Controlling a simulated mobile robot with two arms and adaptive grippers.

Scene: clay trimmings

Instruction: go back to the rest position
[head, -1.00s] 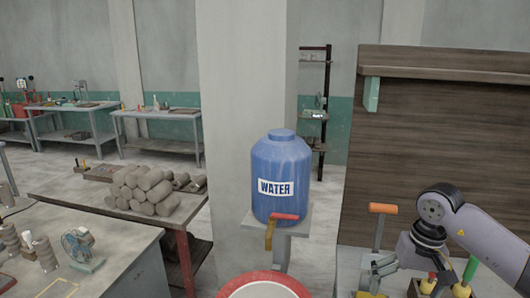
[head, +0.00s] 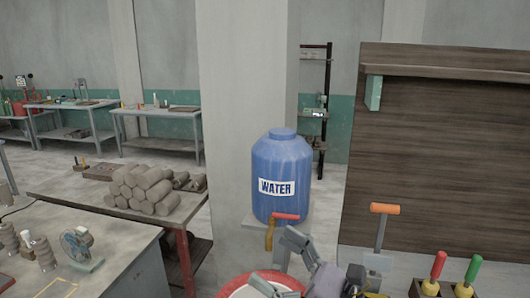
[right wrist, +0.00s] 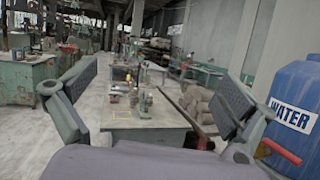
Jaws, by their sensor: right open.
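My right gripper (head: 280,262) is low in the head view, in front of the blue water barrel's stand and over the red-rimmed basin. In the right wrist view its two fingers (right wrist: 150,105) are spread wide with nothing between them. The blue water barrel (head: 281,180) with its red-handled tap stands upright on a small shelf by the pillar. It also shows close to the right finger in the right wrist view (right wrist: 298,95); I cannot tell the gap. My left gripper is in neither view.
The red-rimmed basin (head: 232,284) is partly hidden by my right gripper. Tools with an orange handle (head: 383,209) and red and green handles stand at right before a wooden panel (head: 440,150). Clay rolls (head: 150,190) lie on a table at left; a small fan (head: 77,245) stands nearer.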

